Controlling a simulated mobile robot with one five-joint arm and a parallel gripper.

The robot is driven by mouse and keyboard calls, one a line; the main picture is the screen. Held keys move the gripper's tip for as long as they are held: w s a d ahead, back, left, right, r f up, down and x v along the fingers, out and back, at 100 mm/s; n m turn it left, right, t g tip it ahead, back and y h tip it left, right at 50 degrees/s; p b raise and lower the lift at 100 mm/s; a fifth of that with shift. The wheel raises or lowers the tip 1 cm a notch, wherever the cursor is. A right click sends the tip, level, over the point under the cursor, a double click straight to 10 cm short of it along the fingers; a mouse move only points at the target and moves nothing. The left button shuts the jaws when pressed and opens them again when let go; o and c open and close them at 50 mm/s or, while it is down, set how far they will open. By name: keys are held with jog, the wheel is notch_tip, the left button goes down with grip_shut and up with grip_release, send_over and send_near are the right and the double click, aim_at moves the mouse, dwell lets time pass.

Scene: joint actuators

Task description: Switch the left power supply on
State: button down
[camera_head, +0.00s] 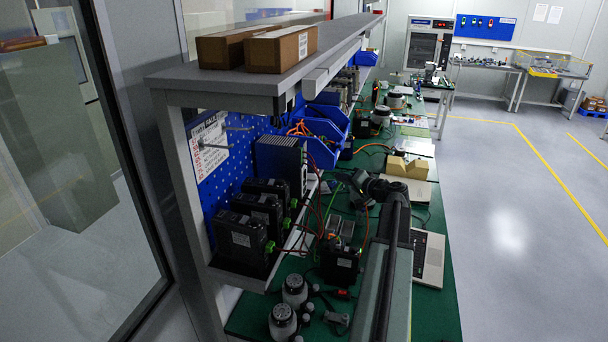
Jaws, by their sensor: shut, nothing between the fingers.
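Several black box units stand in a row on the shelf under the pegboard: a near one (240,236), a middle one (259,212) and a far one (268,190). A dark finned unit (281,162) stands behind them. Another black box (340,262) sits on the green bench. I cannot tell which is the left power supply, and no switch position is readable. A small red part (342,294) shows on the bench below that box. My gripper (359,181) is small and dark, shut and empty, over the bench to the right of the shelf units, apart from them.
Two cardboard boxes (281,49) lie on the overhead shelf (215,88). Loose wires (322,205) hang beside the units. A keypad console (428,258) lies right of my arm. The floor (510,220) at right is clear.

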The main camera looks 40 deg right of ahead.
jog(key=w+a, duration=0.5)
jog(key=w, duration=0.1)
jog(key=shift+w+a, duration=0.15)
jog(key=shift+a, duration=0.1)
dwell(0.8)
dwell(1.2)
jog(key=shift+w+a, duration=0.25)
jog(key=shift+w, duration=0.2)
jog(key=shift+w+a, duration=0.2)
dwell(0.6)
jog(key=shift+s+d, duration=0.45)
jog(key=shift+s, duration=0.05)
dwell(0.3)
